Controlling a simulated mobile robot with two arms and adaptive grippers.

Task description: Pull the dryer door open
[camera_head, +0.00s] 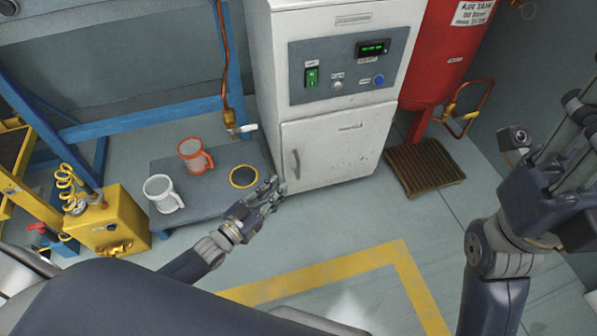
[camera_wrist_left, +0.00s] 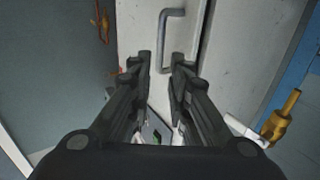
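The dryer is a white cabinet (camera_head: 270,60) with its white door (camera_head: 345,148) shut. A grey vertical bar handle (camera_head: 296,165) is on the door's left side; it also shows in the left wrist view (camera_wrist_left: 165,40). My left gripper (camera_head: 274,188) is just below and left of the handle. In the left wrist view its two fingers (camera_wrist_left: 166,62) are apart with nothing held. The handle appears ahead of the gap; whether it reaches between the fingertips is unclear. My right gripper (camera_head: 572,125) is at the right edge, away from the dryer, its fingertips cut off.
A red air tank (camera_head: 440,55) and brown grate (camera_head: 425,166) are at right. Floor before the door is clear.

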